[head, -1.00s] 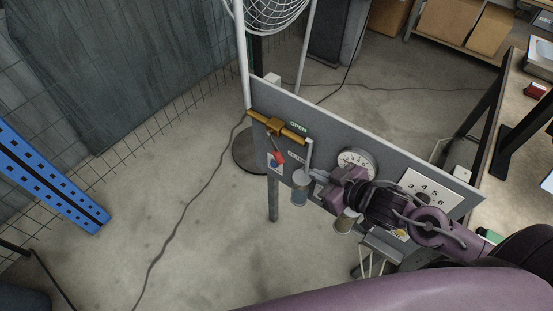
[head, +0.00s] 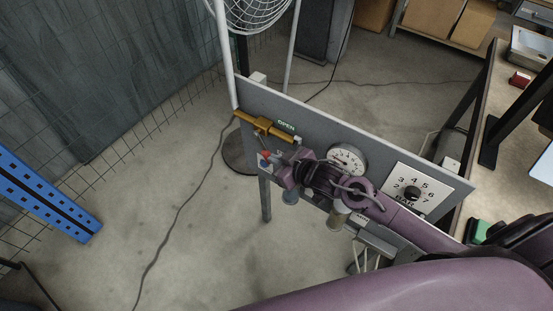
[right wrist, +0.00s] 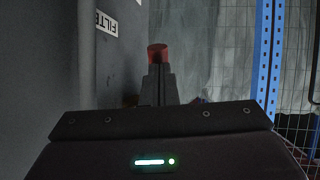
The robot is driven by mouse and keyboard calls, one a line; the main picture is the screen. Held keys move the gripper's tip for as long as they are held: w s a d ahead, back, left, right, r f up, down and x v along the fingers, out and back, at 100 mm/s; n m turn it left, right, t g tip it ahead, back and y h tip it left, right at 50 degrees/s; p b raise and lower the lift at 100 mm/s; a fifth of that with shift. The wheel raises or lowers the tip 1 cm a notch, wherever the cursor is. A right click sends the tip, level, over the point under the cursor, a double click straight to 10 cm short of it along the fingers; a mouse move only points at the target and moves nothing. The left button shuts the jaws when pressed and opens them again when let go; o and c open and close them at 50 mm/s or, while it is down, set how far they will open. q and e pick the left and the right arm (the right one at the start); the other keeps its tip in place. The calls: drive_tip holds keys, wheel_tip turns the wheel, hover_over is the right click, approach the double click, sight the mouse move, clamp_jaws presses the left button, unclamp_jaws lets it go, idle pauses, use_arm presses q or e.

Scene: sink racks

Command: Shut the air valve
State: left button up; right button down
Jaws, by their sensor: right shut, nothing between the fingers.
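In the right wrist view the red handle end (right wrist: 157,51) shows just beyond the shut fingertips (right wrist: 158,80). I cannot tell whether they touch. My left gripper is not in view.
The panel (head: 400,148) also carries a round gauge (head: 347,159), a numbered dial plate (head: 416,188) and filter bowls (head: 338,217) below my right arm. A workbench (head: 500,130) stands at right. The floor at left is open.

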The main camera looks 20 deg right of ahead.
sight(267, 161)
drive_tip(key=shift+f, duration=0.1)
idle(0.3)
